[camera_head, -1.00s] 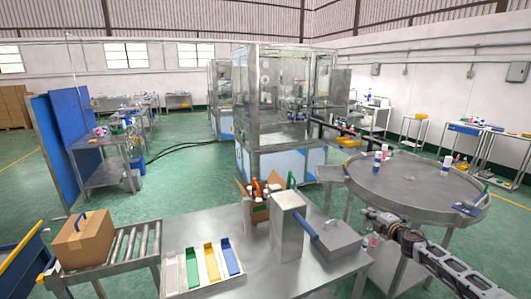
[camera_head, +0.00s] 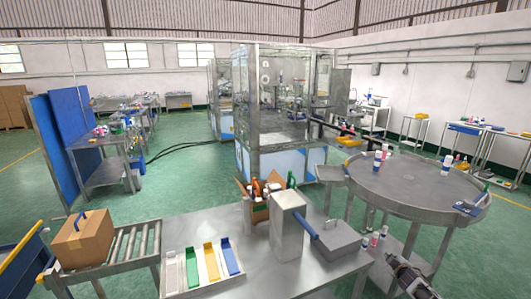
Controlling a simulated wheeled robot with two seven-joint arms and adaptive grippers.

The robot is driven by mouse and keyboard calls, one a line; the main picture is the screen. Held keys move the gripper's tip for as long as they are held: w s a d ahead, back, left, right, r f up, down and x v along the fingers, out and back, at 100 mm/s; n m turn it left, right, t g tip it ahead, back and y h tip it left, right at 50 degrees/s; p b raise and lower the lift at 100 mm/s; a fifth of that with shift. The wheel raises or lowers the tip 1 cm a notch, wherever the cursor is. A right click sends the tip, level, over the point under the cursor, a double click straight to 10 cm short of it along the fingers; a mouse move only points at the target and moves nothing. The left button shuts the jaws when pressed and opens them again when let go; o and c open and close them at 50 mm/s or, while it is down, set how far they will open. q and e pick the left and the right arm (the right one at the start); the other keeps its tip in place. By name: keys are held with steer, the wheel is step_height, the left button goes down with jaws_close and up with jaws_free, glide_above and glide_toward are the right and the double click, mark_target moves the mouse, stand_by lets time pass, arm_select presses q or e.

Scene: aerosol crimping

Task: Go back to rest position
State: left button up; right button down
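My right gripper (camera_head: 400,268) is at the lower right edge of the view, beside the front table's right end and below the round table (camera_head: 405,187). It is small and partly cut off, so I cannot tell whether its fingers are open or shut. My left gripper is not in view.
The front table (camera_head: 262,278) holds a metal box with a blue handle (camera_head: 335,240), a metal block (camera_head: 287,228), a carton of bottles (camera_head: 258,212) and coloured trays (camera_head: 172,285). A cardboard box (camera_head: 83,240) sits on the roller conveyor (camera_head: 135,246). A glazed machine (camera_head: 280,120) stands behind.

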steer(key=s+a+f+m+g+y, duration=0.15)
steer(key=s+a+f, duration=0.35)
steer(key=s+f, duration=0.55)
steer(key=s+a+f+m+g, duration=0.2)
steer(key=s+a+f+g, duration=0.15)
steer(key=s+f, duration=0.7)
steer(key=s+a+f+m+g, duration=0.1)
steer(key=s+a+f, duration=0.4)
steer(key=s+f, duration=0.6)
steer(key=s+a+f+g, duration=0.1)
steer(key=s+a+f, duration=0.4)
steer(key=s, duration=0.7)
steer(key=s+a+f+m+g+y, duration=0.1)
steer(key=s+a+f, duration=0.4)
steer(key=s, duration=0.8)
steer(key=s+a+f+g+y+b, duration=0.1)
steer(key=s+a+f+g, duration=0.2)
steer(key=s, duration=0.9)
steer(key=shift+s+a+f, duration=0.4)
steer(key=shift+a+f, duration=0.5)
steer(key=shift+a, duration=0.35)
steer(key=shift+w, duration=0.1)
